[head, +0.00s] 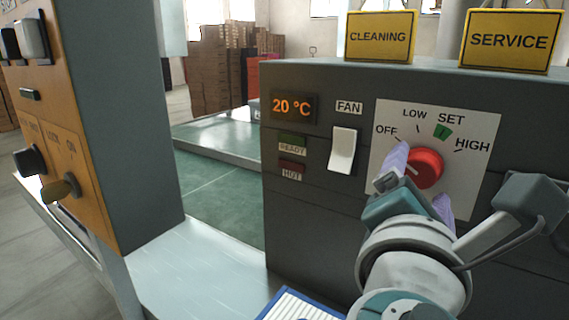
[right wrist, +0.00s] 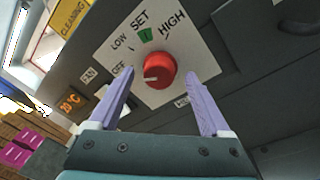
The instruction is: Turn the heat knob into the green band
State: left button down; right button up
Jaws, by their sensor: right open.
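The red heat knob (head: 427,168) sits on a white dial plate (head: 384,185) on the dark grey machine front. Its labels read OFF, LOW, SET and HIGH. The green band (head: 443,131) is a small patch below SET; it also shows in the right wrist view (right wrist: 146,35). In the right wrist view, the knob (right wrist: 160,69) has a pale pointer mark on its left side, toward OFF. My right gripper (head: 422,182) is open in front of the knob. In the right wrist view its lilac fingers (right wrist: 158,82) stand apart on either side of it, with no contact visible. My left gripper is out of view.
A display (head: 294,106) reads 20 °C. A white FAN switch (head: 343,150) is left of the dial. READY and HOT lamps look unlit. CLEANING (head: 380,36) and SERVICE (head: 509,41) signs stand on top. An orange panel (head: 60,140) with knobs stands left.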

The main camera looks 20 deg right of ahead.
jog(key=shift+w+d, duration=0.45)
jog(key=shift+w, duration=0.05)
grip_shut()
dwell(0.4)
